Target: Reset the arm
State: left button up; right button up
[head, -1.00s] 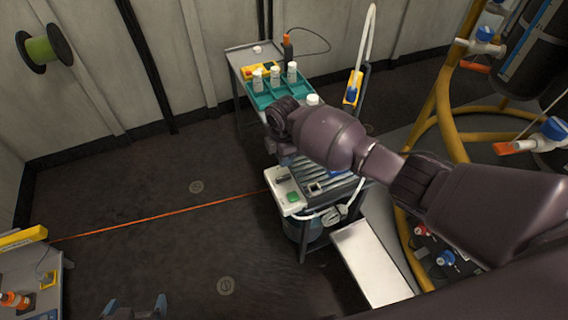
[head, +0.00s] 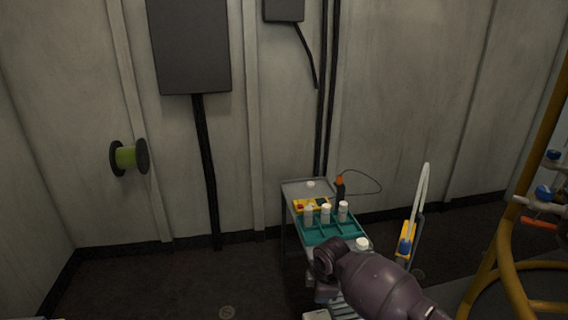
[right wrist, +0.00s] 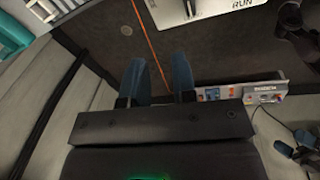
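My right arm (head: 380,285) comes in from the lower right in the head view, its wrist in front of the grey cart. Its gripper fingers are hidden or too small to read there. In the right wrist view, my right gripper (right wrist: 157,65) shows two blue fingers apart with nothing between them. The dark floor and an orange line (right wrist: 148,40) lie beyond them.
The cart (head: 292,187) carries a teal tray (head: 330,236) with several white-capped bottles and a yellow device (head: 311,205). A yellow tubular frame (head: 492,275) stands at right. Floor left of the cart is clear.

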jog(key=w+a+r+m+t+y, duration=0.3)
jog(key=a+r+m+t+y, duration=0.25)
jog(key=r+t, duration=0.35)
jog(key=s+d+f+m+h, duration=0.2)
jog(key=s+d, duration=0.5)
jog(key=s, duration=0.5)
jog(key=s+d+f+m+h, duration=0.2)
jog(key=s+d+f+m, duration=0.3)
jog(key=s, duration=0.7)
jog(key=s+d+f+m+h, duration=0.2)
jog(key=s+d+f+m, duration=0.2)
jog(key=s+d, duration=0.6)
notch_tip(320, 180, down, 2)
jog(key=s, duration=0.3)
jog(key=shift+t, duration=0.3)
